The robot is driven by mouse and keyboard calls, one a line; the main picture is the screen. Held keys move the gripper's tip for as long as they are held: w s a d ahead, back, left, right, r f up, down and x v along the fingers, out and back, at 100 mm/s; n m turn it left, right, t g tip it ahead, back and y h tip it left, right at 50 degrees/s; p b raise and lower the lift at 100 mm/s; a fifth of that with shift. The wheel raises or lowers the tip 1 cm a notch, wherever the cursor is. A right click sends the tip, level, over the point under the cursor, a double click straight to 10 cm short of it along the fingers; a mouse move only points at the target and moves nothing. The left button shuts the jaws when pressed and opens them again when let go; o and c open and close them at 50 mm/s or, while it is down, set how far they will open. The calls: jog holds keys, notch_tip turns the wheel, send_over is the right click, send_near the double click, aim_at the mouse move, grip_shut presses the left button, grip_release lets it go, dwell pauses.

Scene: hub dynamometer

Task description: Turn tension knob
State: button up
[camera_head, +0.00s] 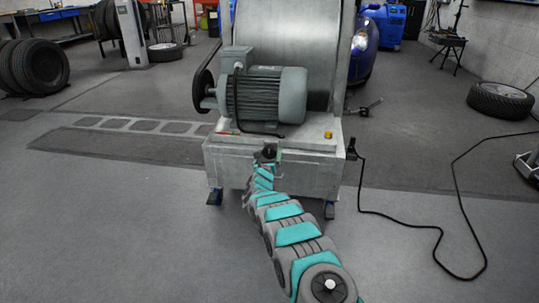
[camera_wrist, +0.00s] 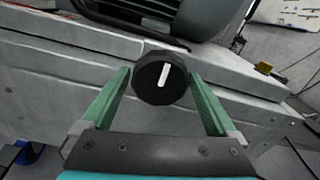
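The tension knob (camera_wrist: 160,78) is round and black with a white pointer line. In the wrist view it sits between the two green fingers of my gripper (camera_wrist: 160,88). The pointer line is close to upright, tilted slightly right at the top. In the head view my gripper (camera_head: 265,158) is at the front face of the dynamometer's grey base (camera_head: 315,178), and the knob there is small and hard to make out.
A grey motor (camera_head: 266,95) and a large drum (camera_head: 290,45) stand on the base. A yellow button (camera_head: 328,134) is on its top right. A black cable (camera_head: 405,222) runs from the base's right side across the floor.

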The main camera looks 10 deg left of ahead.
jog(key=c, duration=1.1)
